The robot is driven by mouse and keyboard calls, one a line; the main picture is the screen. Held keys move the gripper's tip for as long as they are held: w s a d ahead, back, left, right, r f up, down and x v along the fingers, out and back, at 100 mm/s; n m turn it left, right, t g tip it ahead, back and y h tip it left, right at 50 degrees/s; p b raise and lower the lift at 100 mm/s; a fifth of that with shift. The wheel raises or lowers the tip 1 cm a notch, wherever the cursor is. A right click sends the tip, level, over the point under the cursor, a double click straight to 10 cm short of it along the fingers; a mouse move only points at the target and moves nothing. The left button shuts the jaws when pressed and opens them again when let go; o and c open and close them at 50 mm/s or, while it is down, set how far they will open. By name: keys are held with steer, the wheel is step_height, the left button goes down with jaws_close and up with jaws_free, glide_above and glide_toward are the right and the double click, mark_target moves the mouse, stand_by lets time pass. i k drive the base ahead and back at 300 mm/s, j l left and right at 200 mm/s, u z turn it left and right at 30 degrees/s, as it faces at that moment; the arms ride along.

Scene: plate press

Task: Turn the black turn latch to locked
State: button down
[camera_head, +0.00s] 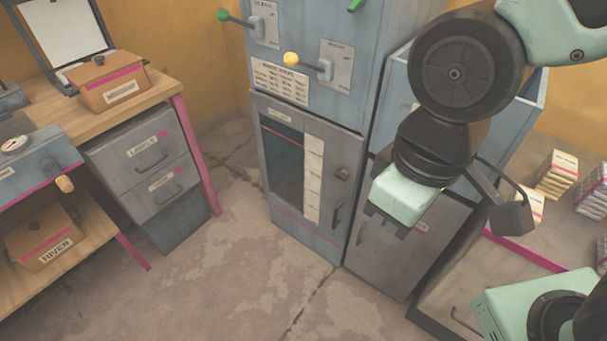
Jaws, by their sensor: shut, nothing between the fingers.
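The black turn latch (342,174) is a small dark knob on the right edge of the grey cabinet door (286,205), above a dark vertical handle (336,214). It is too small here to tell which way it is turned. My gripper (388,226) has a mint-green body and points downward, just right of the latch in the picture and apart from it. It is shut and empty. Its fingers are small and partly hidden by the gripper body.
A grey low cabinet (392,262) stands behind my gripper. Above the latch door, levers with a yellow knob (291,59) and a green knob (222,15) stick out. A drawer unit (147,166) stands left. The floor (235,275) in front is clear.

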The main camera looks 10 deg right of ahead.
mark_target(343, 176)
steer(key=i+l+u, duration=0.1)
steer(key=l+u, duration=0.15)
steer(key=u, duration=0.15)
steer(key=i+l+u, duration=0.1)
steer(key=l+u, duration=0.2)
steer(key=u, duration=0.15)
